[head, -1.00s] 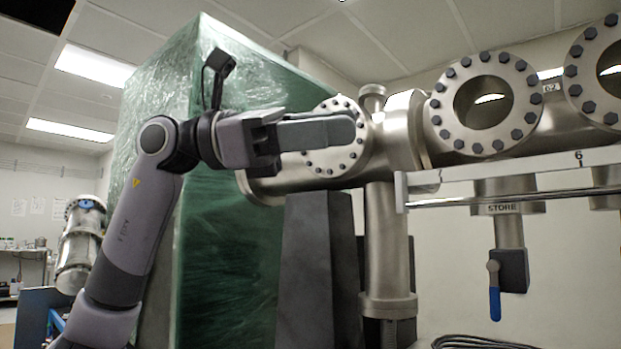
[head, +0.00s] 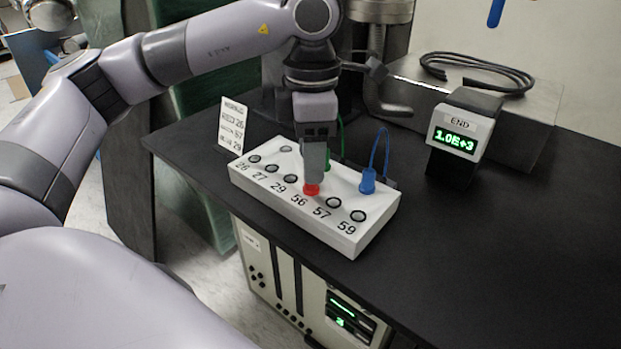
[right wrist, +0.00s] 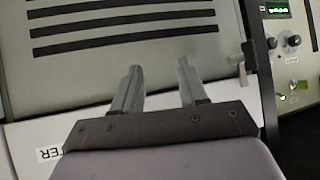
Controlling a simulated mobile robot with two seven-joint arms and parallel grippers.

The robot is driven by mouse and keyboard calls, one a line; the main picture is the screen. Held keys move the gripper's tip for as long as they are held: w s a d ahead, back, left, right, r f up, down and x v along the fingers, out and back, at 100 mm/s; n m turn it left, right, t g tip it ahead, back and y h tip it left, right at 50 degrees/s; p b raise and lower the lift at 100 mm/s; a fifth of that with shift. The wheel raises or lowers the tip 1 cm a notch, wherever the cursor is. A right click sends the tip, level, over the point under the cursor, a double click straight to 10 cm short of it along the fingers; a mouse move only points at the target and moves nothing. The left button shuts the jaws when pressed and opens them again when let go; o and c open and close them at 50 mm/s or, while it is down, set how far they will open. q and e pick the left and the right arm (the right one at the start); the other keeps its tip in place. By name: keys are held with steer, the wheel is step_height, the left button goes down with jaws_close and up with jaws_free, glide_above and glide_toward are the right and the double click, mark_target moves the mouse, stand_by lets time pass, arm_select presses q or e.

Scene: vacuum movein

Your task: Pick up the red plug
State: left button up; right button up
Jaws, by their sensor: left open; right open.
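The red plug (head: 311,189) sits upright in the white socket box (head: 345,240), in the front row by the label 56. My left gripper (head: 314,172) points down right over it, with its fingertips at the plug and partly hiding it. Its jaws are open, though they look edge-on in the head view; whether they touch the plug I cannot tell. My right gripper (right wrist: 160,75) is open and empty in the right wrist view, in front of a slotted grey panel (right wrist: 120,50).
A blue plug (head: 367,182) with a looped cable and a partly hidden green plug (head: 328,163) stand in the box behind. A small card (head: 231,125) stands at its left. A display marked END (head: 455,138) stands right on the black bench (head: 500,240), which is clear at front right.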

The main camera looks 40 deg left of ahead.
mark_target(308, 190)
arm_select(q)
steer(key=shift+f, duration=1.6)
jaws_close()
steer(key=shift+r, duration=0.15)
